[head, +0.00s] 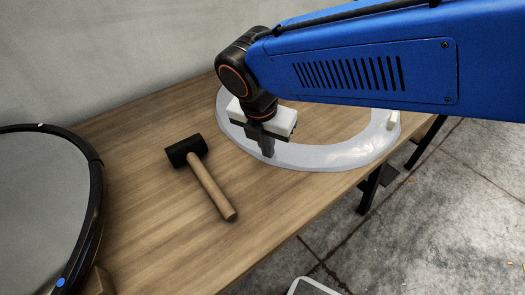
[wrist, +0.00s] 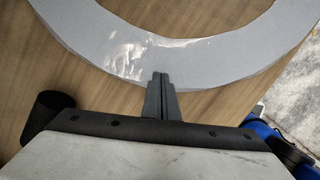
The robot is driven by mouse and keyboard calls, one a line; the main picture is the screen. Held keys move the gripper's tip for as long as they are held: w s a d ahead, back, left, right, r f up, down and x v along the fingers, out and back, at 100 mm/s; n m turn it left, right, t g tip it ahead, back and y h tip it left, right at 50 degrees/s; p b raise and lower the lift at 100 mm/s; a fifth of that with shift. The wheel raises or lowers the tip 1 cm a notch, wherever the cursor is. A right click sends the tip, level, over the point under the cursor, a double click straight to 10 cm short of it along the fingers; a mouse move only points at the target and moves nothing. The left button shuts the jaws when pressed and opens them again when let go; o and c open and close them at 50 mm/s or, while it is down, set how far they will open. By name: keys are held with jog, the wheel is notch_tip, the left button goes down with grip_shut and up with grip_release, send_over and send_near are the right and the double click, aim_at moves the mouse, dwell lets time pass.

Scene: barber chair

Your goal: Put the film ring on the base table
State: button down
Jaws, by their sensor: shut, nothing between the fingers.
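The film ring (head: 325,158) is a large, flat, pale grey, glossy ring lying on the wooden table (head: 150,235). My gripper (head: 267,153) points down at the ring's near left part, with its fingers shut and empty. In the wrist view, the closed fingertips (wrist: 160,77) overlap the near edge of the ring (wrist: 110,48). I cannot tell whether they touch it. My blue arm hides the far right part of the ring in the head view. I cannot tell which surface is the base table.
A mallet (head: 209,185) with a black head and wooden handle lies left of my gripper. A round grey panel with a black rim (head: 97,200) stands at the left. A small white piece (head: 393,119) shows at the ring's right. The table's front middle is clear.

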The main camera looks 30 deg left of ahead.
jog(key=shift+w, duration=0.25)
jog(key=w, duration=0.7)
jog(key=shift+w+a, duration=0.15)
jog(key=shift+a, duration=0.05)
